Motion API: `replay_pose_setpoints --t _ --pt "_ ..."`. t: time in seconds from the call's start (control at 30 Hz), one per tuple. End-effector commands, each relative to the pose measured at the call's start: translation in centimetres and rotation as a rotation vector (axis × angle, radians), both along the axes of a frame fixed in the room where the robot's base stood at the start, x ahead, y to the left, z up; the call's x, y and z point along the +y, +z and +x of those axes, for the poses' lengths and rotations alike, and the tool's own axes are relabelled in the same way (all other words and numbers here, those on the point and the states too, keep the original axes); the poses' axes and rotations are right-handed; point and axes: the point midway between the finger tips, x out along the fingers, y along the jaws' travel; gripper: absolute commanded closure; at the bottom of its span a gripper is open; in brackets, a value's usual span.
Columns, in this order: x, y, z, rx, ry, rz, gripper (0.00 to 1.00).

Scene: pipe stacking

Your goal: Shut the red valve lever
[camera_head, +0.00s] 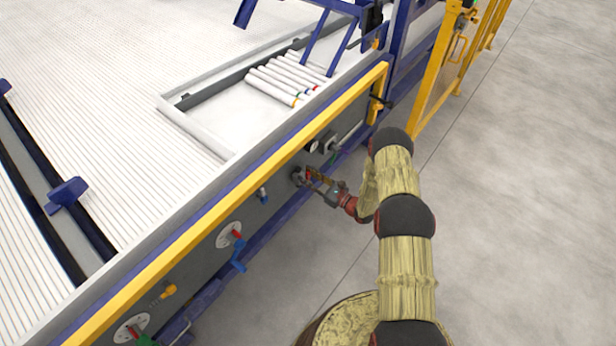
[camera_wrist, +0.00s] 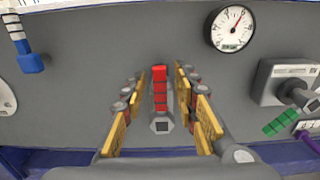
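The red valve lever (camera_wrist: 159,88) is in the middle of the wrist view, pointing up the picture from a grey hub (camera_wrist: 162,124) in front of the grey panel. My gripper (camera_wrist: 160,78) is open, with one yellow-padded finger on each side of the lever. A gap shows between the lever and each finger, so neither seems to touch it. In the head view my gripper (camera_head: 318,182) is at the panel's side face, below the yellow rail. The lever is hard to tell from the gripper there.
A round gauge (camera_wrist: 231,28) is above right of the lever. A valve with a green handle (camera_wrist: 281,124) is at the right, and a blue-handled fitting (camera_wrist: 30,62) at the left. The yellow rail (camera_head: 240,190) runs above the panel. Open floor (camera_head: 530,200) lies to the right.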

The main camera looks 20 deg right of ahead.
Motion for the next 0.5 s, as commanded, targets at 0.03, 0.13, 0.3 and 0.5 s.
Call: replay_pose_setpoints --t 0.03,0.13,0.3,0.5 --pt "-0.01 0.01 0.00 0.000 0.000 0.000 0.73" --pt "-0.01 0.01 0.00 0.000 0.000 0.000 0.78" --pt "-0.02 0.02 -0.01 0.000 0.000 0.000 0.88" --pt "-0.01 0.01 -0.02 0.000 0.000 0.000 0.99"
